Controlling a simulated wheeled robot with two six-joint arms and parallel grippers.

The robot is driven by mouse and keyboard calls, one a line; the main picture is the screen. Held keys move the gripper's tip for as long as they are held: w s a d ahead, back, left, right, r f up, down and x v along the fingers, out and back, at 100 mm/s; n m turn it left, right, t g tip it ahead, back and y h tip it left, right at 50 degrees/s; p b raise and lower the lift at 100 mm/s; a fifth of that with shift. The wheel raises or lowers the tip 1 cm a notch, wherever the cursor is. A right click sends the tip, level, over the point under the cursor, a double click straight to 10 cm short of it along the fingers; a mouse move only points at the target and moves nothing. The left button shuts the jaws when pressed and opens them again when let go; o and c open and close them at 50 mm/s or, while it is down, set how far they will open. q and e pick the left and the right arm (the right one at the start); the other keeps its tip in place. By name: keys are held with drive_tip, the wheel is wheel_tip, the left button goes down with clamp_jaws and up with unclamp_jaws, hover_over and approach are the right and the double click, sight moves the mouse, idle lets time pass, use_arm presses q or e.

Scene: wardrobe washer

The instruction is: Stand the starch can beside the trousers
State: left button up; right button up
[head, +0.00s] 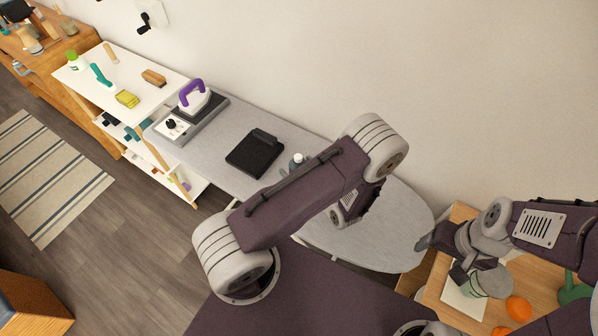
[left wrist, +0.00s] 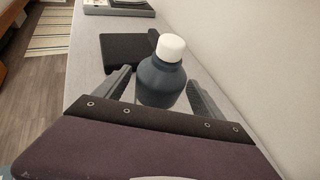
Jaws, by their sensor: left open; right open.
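A dark blue-grey bottle-shaped can with a white cap, which I take to be the starch can (head: 297,161), stands upright on the grey ironing board. In the left wrist view the can (left wrist: 161,84) is between the fingers of my open left gripper (left wrist: 158,80), with no clear grip on it. In the head view my left arm hides that gripper and part of the can's surroundings. The dark folded trousers (head: 252,155) lie on the board to the left of the can; they also show behind it in the left wrist view (left wrist: 120,52). My right gripper (head: 441,258) is open at the lower right.
An iron with a purple handle (head: 193,95) rests on a grey station at the board's left end. The ironing board (head: 385,235) is bare toward its rounded right end. A wooden table (head: 433,288) with oranges (head: 518,308) is at lower right. The wall runs behind the board.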

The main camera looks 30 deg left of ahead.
use_arm(q)
drive_tip(key=shift+x, duration=1.4)
drive_tip(key=shift+s+r, duration=0.1)
drive_tip(key=shift+s, duration=0.05)
clamp_jaws()
